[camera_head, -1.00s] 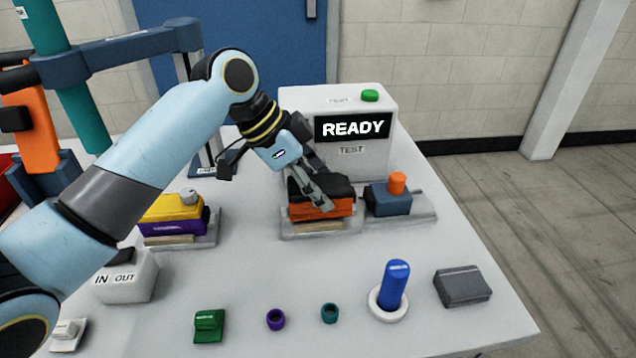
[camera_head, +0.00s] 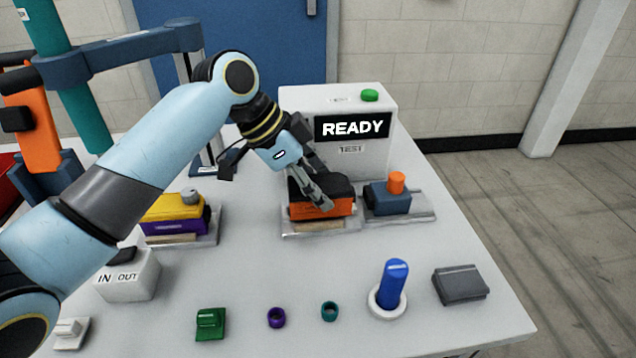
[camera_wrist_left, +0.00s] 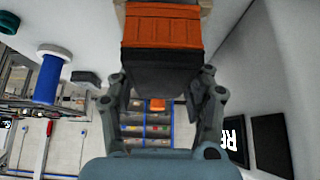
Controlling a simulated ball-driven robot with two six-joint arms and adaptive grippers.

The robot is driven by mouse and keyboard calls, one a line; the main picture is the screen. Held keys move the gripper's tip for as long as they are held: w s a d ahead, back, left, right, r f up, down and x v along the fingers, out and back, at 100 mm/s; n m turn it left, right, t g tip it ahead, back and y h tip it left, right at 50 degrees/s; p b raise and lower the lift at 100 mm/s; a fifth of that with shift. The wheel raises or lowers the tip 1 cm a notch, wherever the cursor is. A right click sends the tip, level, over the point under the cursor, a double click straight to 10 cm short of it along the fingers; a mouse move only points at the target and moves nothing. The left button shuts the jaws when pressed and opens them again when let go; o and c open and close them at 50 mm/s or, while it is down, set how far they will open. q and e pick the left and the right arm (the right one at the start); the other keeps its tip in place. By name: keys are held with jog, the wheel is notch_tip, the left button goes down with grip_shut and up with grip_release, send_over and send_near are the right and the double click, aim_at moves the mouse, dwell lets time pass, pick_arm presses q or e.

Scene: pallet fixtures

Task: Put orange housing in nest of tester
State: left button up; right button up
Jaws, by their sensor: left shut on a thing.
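The orange housing (camera_head: 335,209) with a black top is at the nest of the tester, a metal plate (camera_head: 296,232) in front of the white tester box (camera_head: 358,160). The tester's screen reads READY. My left gripper (camera_head: 322,195) is shut on the housing from above. In the left wrist view the orange housing (camera_wrist_left: 162,32) lies between the two fingers (camera_wrist_left: 160,100), its dark part nearer the palm. The fingers hide part of the housing, and I cannot tell whether it is fully seated. My right gripper is not in view.
A blue block with an orange knob (camera_head: 391,198) stands close right of the housing. A yellow and purple housing (camera_head: 174,214) sits on a plate at left. Along the front are a green part (camera_head: 210,324), two rings, a blue cylinder (camera_head: 392,283) and a grey block (camera_head: 460,285).

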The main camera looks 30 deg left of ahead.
pick_arm(q)
jog(key=shift+f, duration=0.6)
jog(key=o, duration=1.3)
jog(key=v, duration=1.2)
